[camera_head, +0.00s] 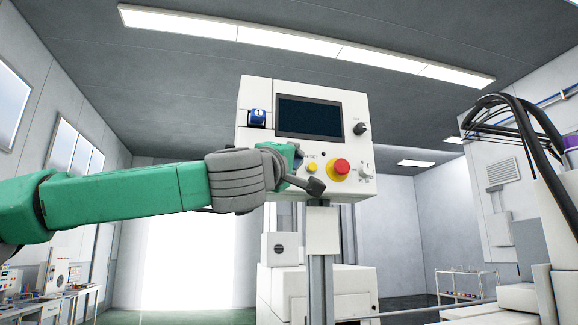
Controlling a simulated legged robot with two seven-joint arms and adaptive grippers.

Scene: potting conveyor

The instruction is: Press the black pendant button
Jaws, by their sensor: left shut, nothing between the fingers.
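The white control pendant (256,92) faces me in the middle of the view, with a dark screen on its upper half. A small black round spot (323,153) below the screen may be the black button, but it is too small to tell. My green and grey left arm comes in from the left. My left gripper (314,184) is shut and empty in front of the panel's lower left part, hiding some of it. I cannot tell whether it touches the panel. My right gripper is out of view.
The panel also has a red mushroom button (340,167) on a yellow ring, a yellow button (312,167), a black knob (361,129) and a blue switch (257,116). A grey post (321,265) stands below. Black cables (520,112) arch over the machine at right.

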